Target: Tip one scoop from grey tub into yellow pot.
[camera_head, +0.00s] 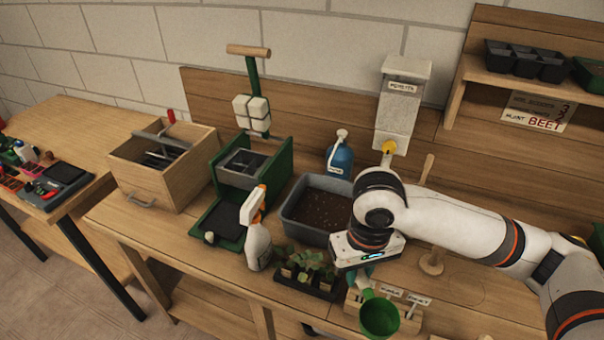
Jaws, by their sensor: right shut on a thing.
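The grey tub (288,212) stands on the bench, with dark brown soil inside; my right arm covers part of its right side. My right gripper (367,274) is in front of the tub to the right, pointing down, shut on a green scoop (380,317). The scoop's round bowl hangs below the gripper, over or just in front of a small wooden holder; whether it touches is unclear. I cannot make out any soil in the bowl. The fingertips are small and partly hidden by the gripper body. I see no yellow pot. My left gripper is not in view.
A black tray of seedlings (308,277) and a white spray bottle (257,230) stand in front of the tub. A blue bottle (339,156) and a dispenser (398,105) with a yellow spout are behind. The wooden holder (411,324) carries white labels.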

